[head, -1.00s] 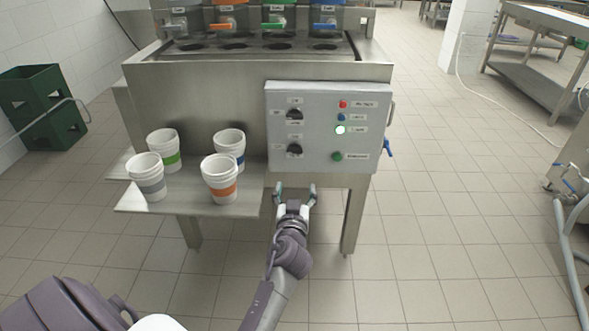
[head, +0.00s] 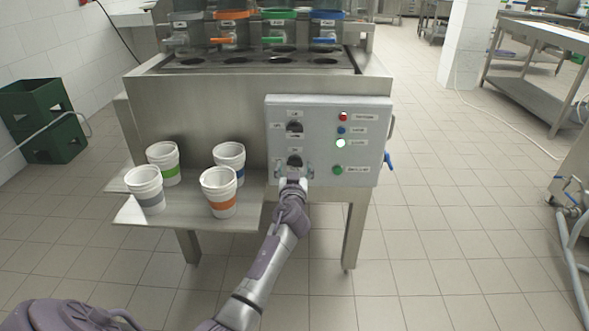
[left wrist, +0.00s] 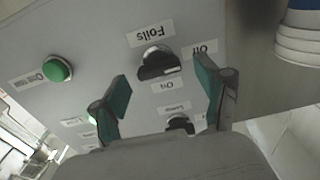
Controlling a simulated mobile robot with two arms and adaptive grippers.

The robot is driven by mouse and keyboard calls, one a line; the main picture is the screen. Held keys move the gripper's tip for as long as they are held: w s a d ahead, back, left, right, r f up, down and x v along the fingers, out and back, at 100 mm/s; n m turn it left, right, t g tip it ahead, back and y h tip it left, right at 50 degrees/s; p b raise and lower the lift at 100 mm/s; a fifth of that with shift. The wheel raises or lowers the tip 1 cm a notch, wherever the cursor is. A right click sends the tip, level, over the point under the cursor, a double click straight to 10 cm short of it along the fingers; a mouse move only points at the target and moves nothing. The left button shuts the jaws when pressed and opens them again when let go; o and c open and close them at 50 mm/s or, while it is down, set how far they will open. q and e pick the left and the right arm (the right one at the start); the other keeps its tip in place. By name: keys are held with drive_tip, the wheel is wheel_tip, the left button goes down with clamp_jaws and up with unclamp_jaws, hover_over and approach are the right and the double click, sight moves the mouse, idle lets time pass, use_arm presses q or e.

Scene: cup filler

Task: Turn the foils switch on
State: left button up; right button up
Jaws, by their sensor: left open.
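The foils switch (head: 295,161) is the lower black rotary knob on the grey control panel (head: 325,113). In the left wrist view, which is upside down, the foils switch (left wrist: 158,62) has a "Foils" label on one side and "On" and "Off" labels around it. I cannot tell which label its handle points to. My left gripper (head: 295,171) is open just in front of the knob, with its fingers on either side of it. In the left wrist view the green-padded fingers (left wrist: 164,76) look apart from the knob. My right gripper is not in view.
A second black knob (head: 295,128) sits above. Indicator lights and a green button (head: 338,170) are at the panel's right. White cups with coloured bands, such as the orange-banded cup (head: 219,191), stand on the shelf (head: 185,215) left of my arm.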

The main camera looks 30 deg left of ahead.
use_arm(q)
drive_tip(key=shift+w+a, duration=0.1)
drive_tip(key=shift+w, duration=0.05)
drive_tip(key=shift+c, duration=0.3)
drive_tip(key=c, duration=1.1)
